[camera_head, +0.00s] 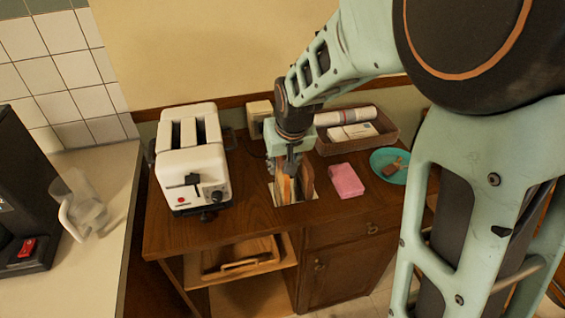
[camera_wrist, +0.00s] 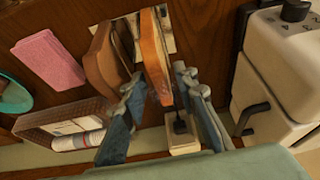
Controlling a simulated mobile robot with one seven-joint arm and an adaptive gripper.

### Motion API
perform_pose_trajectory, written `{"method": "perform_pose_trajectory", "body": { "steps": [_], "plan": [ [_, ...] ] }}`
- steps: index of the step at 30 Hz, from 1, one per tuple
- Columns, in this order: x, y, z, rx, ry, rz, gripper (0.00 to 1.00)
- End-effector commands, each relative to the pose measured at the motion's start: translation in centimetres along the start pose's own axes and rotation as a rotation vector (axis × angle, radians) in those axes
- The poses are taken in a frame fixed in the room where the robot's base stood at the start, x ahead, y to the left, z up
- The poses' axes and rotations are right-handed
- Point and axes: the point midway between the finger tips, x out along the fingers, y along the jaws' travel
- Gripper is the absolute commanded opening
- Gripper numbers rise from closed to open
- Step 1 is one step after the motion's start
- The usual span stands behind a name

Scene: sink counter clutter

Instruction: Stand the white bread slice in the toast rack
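A slice with an orange-tan crust (camera_wrist: 154,52), which looks like the white bread slice, stands on edge in the toast rack (camera_wrist: 168,17). In the head view this slice (camera_head: 285,190) is upright below my gripper (camera_head: 290,168), partly hidden by it. The pale base of the toast rack (camera_head: 313,195) shows around the slices. A darker brown slice (camera_head: 307,179) stands to its right; in the wrist view it (camera_wrist: 103,60) is to the left. My gripper (camera_wrist: 160,80) is open, its fingers on either side of the orange-tan slice's upper end, with gaps visible.
A white toaster (camera_head: 190,155) stands left of the rack. A pink sponge (camera_head: 346,180), a teal plate (camera_head: 380,158) and a wicker basket (camera_head: 383,128) are to the right. A small pale block-like item (camera_head: 259,112) is behind. Bare wood lies in front.

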Motion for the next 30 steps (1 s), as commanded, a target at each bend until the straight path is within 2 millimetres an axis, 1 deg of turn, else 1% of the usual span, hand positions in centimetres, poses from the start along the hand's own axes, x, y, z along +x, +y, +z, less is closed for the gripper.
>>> {"method": "perform_pose_trajectory", "body": {
  "steps": [7,11,14,21,24,27,30],
  "plan": [
    [-0.1,0.0,0.0,0.000,0.000,0.000,0.28],
    [-0.9,0.0,-0.2,0.000,0.001,0.000,0.28],
    [-2.5,0.0,-0.4,0.000,0.002,0.000,0.28],
    [-7.5,0.0,-0.5,0.001,0.003,-0.001,0.28],
    [-9.3,0.0,-0.4,0.001,0.001,-0.002,0.28],
    [-10.7,0.0,-0.3,0.001,0.001,-0.002,0.28],
    [-11.6,0.0,-0.3,0.002,0.000,-0.002,0.28]
  ]
}}
